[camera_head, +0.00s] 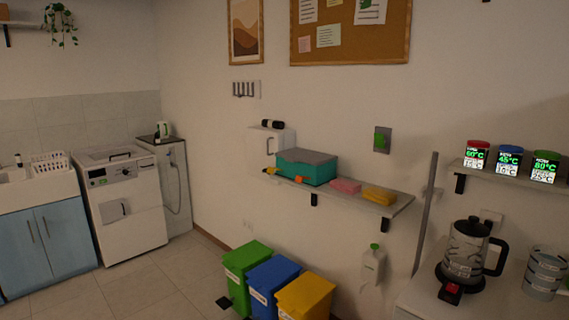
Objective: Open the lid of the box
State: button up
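The box (308,173) is teal with a flat grey lid (306,156). It sits on the grey wall shelf (345,196), toward its left end. The lid lies flat on top and looks closed. Small orange parts (300,179) show at its front edge; I cannot tell whether they are latches. My gripper is not in view.
On the shelf, a pink block (345,186) and a yellow block (379,195) sit right of the box. Green (240,275), blue (268,285) and yellow (305,297) bins stand below.

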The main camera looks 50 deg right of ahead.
aim_at(305, 155)
jog(key=z, duration=0.1)
jog(key=i, duration=1)
jog(key=u, duration=0.05)
